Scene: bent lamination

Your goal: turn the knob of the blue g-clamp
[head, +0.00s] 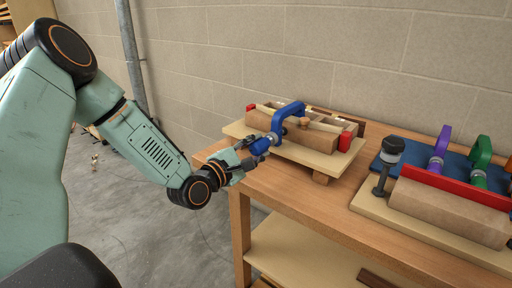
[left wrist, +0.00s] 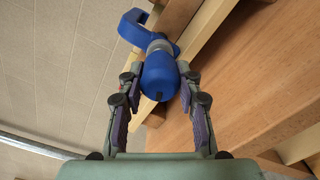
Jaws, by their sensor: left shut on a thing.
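The blue g-clamp (head: 289,110) sits over the bent wooden piece on a pale board on the table, in the middle of the head view. Its blue knob (head: 260,146) points down-left toward my left arm. My left gripper (head: 256,155) is at the knob, with its fingers on either side. In the left wrist view the knob (left wrist: 159,78) lies between the two fingertips of my left gripper (left wrist: 160,82), and the clamp's blue frame (left wrist: 133,27) shows behind it. The left gripper is shut on the knob. My right gripper is in neither view.
A second board (head: 430,233) at the right carries a wooden form with a red strip (head: 455,187), a purple clamp (head: 440,150), a green clamp (head: 481,160) and a black knob (head: 392,147). A block wall (head: 350,45) stands behind the table (head: 330,205).

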